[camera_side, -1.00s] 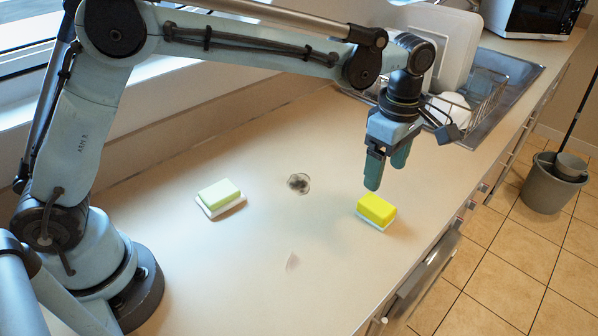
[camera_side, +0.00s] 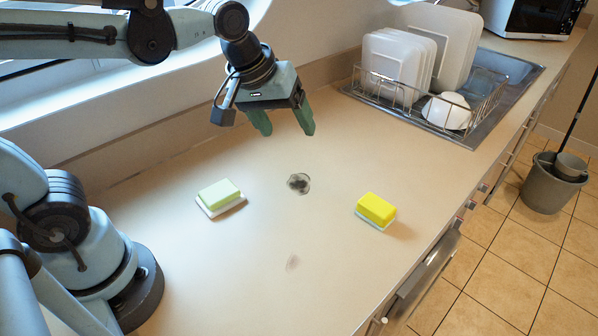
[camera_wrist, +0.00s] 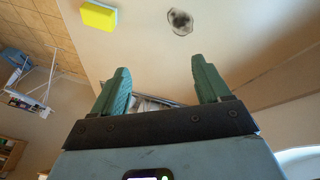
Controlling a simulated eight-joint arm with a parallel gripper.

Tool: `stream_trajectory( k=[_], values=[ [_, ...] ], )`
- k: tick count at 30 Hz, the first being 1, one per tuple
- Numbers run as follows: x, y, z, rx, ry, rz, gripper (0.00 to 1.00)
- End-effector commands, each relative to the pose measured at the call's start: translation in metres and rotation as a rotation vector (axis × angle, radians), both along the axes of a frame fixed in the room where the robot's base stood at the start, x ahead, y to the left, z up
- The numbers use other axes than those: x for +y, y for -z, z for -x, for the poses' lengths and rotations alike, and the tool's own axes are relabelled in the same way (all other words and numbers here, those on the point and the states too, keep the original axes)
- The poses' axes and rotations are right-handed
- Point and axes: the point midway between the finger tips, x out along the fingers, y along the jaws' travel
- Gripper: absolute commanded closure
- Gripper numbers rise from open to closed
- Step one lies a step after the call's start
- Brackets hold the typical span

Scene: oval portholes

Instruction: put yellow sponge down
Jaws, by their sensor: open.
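The yellow sponge (camera_side: 376,207), with a pale layer beneath it, lies flat on the counter (camera_side: 330,255) near its front edge. It also shows at the top left of the wrist view (camera_wrist: 98,17). My gripper (camera_side: 284,128) is open and empty, raised above the counter toward the back wall, up and left of the sponge and well apart from it. In the wrist view, the two green fingers of my gripper (camera_wrist: 161,68) stand apart with nothing between them.
A pale green sponge (camera_side: 219,193) lies on a white base at the left. A dish rack (camera_side: 405,92) with white plates (camera_side: 398,62) and a bowl (camera_side: 447,110) stands at the back right. The front middle of the counter is mostly clear.

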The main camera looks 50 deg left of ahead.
Motion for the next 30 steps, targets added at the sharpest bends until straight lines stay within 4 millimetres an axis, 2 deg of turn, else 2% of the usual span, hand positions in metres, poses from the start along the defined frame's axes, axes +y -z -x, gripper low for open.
stream_trajectory(
  k=[3,10,16,30],
  values=[
    [0.019,0.010,0.025,-0.079,0.148,-0.091,0.24],
    [0.040,0.029,0.051,-0.181,0.358,-0.250,0.24],
    [0.044,0.035,0.057,-0.207,0.417,-0.300,0.24],
    [0.044,0.035,0.057,-0.206,0.417,-0.300,0.24]
  ],
)
